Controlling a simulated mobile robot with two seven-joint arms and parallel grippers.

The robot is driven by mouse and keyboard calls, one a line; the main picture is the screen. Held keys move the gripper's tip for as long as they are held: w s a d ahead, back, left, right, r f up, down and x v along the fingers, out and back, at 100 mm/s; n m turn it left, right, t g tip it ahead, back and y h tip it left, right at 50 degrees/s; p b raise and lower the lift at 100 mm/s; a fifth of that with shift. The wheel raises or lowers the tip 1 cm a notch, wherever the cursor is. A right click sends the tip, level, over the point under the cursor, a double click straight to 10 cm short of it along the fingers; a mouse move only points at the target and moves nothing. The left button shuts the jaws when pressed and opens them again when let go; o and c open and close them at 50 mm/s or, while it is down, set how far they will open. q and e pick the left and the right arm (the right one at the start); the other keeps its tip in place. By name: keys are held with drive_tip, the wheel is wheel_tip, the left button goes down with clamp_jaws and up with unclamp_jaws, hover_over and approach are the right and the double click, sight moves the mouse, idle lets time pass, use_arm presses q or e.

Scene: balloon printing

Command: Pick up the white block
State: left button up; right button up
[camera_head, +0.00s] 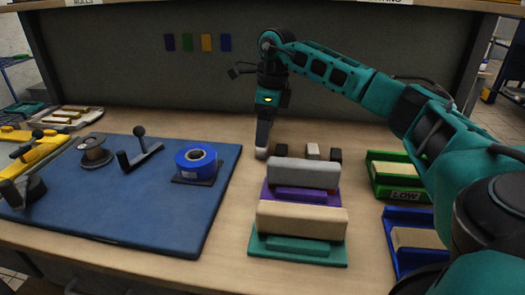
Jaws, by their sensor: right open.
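A small whitish block (313,151) stands on the table behind the grey-topped block, between a dark block on its left (281,150) and another on its right (336,155). Its lower part is partly hidden. My right gripper (262,151) points straight down, left of these blocks, with its pale fingertip low near the table. It is open, though its fingers overlap in this view. It appears apart from the white block, and I see nothing held. My left gripper is not in view.
In front stand a grey block on a purple base (303,173) and a tan block on a teal base (300,219). Green (388,186) and blue (402,262) trays are at right. A blue mat (120,210) holds tools and a blue roll (196,160).

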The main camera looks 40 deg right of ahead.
sight(260, 153)
wheel_tip(260, 153, down, 4)
drive_tip(key=shift+w+a+r, duration=0.1)
drive_tip(key=shift+w+a, duration=0.05)
drive_tip(key=c, duration=1.1)
